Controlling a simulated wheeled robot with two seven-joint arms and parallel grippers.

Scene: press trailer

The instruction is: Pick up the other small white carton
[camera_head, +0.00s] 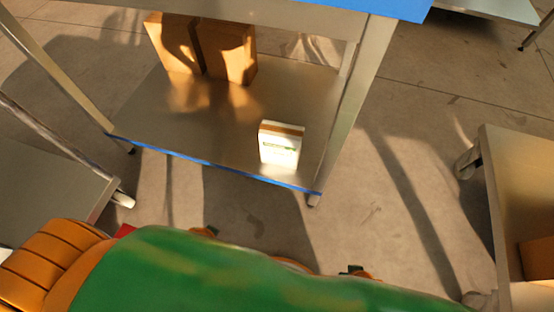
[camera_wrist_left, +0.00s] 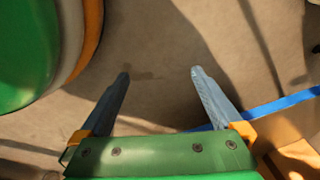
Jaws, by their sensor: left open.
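A small white carton (camera_head: 280,145) with a brown top and a green label stands upright on the lower metal shelf (camera_head: 190,130) of a table, near the front right corner. It does not show in the left wrist view. My left gripper (camera_wrist_left: 160,73) is open in the left wrist view, with nothing between its fingers and bare floor behind them. In the head view my green and orange arm crosses the bottom, and I cannot make out the fingers there. My right gripper is in neither view.
Two brown boxes (camera_head: 200,48) stand at the back of the lower shelf. The shelf has a blue front edge (camera_head: 215,167) and metal legs, with a tabletop above. Another table (camera_head: 525,180) stands at the right. The floor between them is clear.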

